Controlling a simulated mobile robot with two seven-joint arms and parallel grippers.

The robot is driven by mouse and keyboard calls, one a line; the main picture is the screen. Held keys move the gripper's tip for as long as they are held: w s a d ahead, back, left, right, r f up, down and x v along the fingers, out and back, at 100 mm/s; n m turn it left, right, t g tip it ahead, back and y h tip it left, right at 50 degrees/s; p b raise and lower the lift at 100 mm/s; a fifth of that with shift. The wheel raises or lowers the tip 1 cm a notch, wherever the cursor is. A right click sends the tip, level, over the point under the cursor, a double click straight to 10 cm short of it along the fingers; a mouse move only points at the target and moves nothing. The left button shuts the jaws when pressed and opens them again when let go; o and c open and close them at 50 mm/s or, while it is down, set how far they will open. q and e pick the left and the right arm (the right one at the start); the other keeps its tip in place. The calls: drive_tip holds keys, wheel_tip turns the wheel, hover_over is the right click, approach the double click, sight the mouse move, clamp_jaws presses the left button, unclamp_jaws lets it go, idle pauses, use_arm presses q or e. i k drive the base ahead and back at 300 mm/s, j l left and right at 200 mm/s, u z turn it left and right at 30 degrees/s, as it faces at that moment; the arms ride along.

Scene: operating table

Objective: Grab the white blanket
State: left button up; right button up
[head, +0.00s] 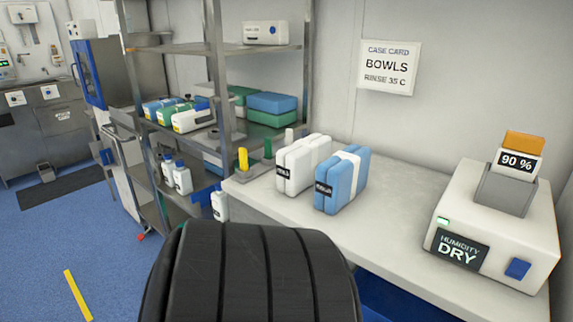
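The white blanket (303,163) is a folded, upright white bundle with a dark label on its front. It stands on the light counter (400,215), near the counter's left end. A blue bundle (341,180) with a white band and a dark label stands close on its right and hides part of its right side. Neither of my grippers is in view.
A humidity device (490,235) reading "DRY" stands on the counter at right, with a "90 %" card (517,161) on top. A metal shelf (218,90) holds bottles and boxes at left. Open counter lies between blue bundle and device.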

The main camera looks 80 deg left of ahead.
sight(296, 163)
drive_tip(key=u, duration=0.45)
drive_tip(key=k+u, duration=0.1)
drive_tip(key=u, duration=0.85)
drive_tip(key=k+j+u, duration=0.1)
drive_tip(key=u, duration=0.85)
drive_tip(key=j, duration=0.1)
